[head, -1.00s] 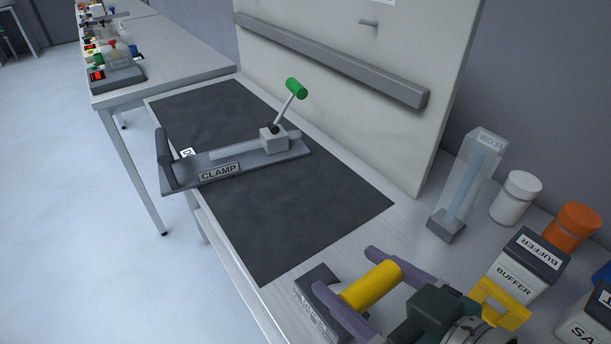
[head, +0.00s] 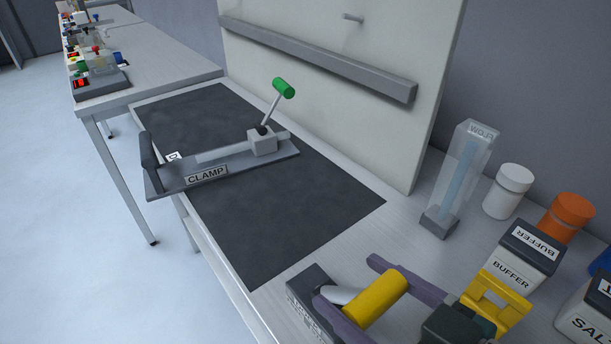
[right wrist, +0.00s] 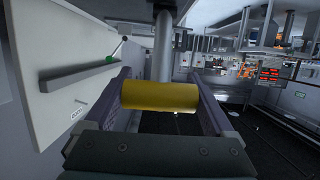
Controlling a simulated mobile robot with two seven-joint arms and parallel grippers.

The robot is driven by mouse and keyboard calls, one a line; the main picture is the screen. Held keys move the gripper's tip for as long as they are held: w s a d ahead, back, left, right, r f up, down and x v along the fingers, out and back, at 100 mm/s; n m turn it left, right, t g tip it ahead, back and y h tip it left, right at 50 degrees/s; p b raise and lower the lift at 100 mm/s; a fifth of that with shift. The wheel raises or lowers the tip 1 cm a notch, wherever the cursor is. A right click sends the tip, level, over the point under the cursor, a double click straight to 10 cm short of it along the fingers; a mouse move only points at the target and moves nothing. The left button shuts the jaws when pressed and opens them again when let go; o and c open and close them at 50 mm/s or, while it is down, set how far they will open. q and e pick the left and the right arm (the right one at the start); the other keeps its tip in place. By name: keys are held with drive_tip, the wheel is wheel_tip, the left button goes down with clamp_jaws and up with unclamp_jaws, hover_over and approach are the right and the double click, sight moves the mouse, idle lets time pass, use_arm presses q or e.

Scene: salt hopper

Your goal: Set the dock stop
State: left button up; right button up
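A lever with a yellow cylindrical handle (head: 375,298) and a pale shaft (head: 338,294) rises from a dark grey base (head: 308,291) at the bottom of the head view. The base's label is partly hidden and unreadable. My right gripper (head: 343,282) has its purple fingers at the two ends of the yellow handle and appears shut on it. The right wrist view also shows the handle (right wrist: 160,96) spanning the fingers, with the shaft (right wrist: 163,48) beyond it. My left gripper is not in view.
A clamp fixture (head: 220,165) with a green-tipped lever lies on the dark mat (head: 300,220). A clear flow column (head: 461,180), white jar (head: 508,191), orange jar (head: 566,217), buffer box (head: 519,262) and salt box (head: 590,318) stand at right. A panel (head: 330,100) stands behind.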

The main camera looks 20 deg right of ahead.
drive_tip(key=shift+o, duration=0.7)
drive_tip(key=shift+s+d+f, duration=0.1)
drive_tip(key=shift+s+f, duration=0.05)
drive_tip(key=shift+s, duration=0.1)
drive_tip(key=shift+w, duration=0.1)
drive_tip(key=v, duration=1)
